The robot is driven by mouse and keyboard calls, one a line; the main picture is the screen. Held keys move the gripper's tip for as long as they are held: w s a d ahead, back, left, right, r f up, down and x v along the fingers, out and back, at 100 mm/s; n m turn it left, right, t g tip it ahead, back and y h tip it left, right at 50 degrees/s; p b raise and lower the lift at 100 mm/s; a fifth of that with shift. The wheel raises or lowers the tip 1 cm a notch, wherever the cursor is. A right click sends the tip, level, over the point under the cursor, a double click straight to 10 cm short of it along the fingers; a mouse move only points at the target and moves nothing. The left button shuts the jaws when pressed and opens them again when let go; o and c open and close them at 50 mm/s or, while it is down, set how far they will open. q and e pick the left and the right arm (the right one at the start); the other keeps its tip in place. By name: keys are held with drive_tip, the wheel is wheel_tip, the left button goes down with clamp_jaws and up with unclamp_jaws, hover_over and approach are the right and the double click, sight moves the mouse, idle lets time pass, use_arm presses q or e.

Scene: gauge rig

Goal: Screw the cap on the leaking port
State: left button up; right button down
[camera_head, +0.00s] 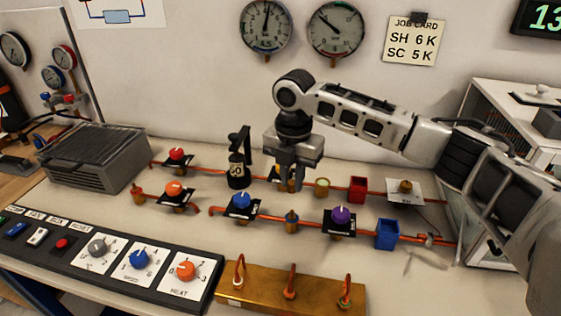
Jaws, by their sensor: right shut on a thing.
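My right gripper (285,182) points down over the rear copper pipe, shut on a small part with blue and brass-yellow showing between its fingers. The fingers hide most of that part, and I cannot tell whether it is a cap or a fitting on the pipe. Brass fittings stand on the pipes: one at the front middle (292,221) and one at the left (138,194). A pale yellow-green fitting (322,187) is just right of my gripper. I cannot make out which port leaks. My left gripper is not in view.
Valves with red (176,154), orange (174,188), blue (241,201) and purple (342,215) knobs line the pipes. A black upright device (238,168) stands close left of my gripper. Red (357,189) and blue (387,234) boxes are to the right.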

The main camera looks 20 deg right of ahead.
sight(292, 210)
drive_tip(key=shift+s+r, duration=0.1)
drive_tip(key=shift+s, duration=0.2)
drive_tip(key=shift+w+f+b, duration=0.1)
drive_tip(key=shift+f+b, duration=0.2)
drive_tip(key=shift+f, duration=2.25)
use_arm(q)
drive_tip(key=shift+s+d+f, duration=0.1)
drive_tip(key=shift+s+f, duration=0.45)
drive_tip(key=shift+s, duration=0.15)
use_arm(e)
drive_tip(key=shift+f, duration=0.1)
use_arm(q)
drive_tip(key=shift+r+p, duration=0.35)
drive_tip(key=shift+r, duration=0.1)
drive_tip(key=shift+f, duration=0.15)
use_arm(e)
drive_tip(key=shift+f, duration=0.2)
drive_tip(key=shift+f+b, duration=0.3)
drive_tip(key=shift+f, duration=0.65)
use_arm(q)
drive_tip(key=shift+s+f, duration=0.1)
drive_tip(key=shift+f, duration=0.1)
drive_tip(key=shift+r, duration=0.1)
use_arm(e)
drive_tip(key=shift+f, duration=0.15)
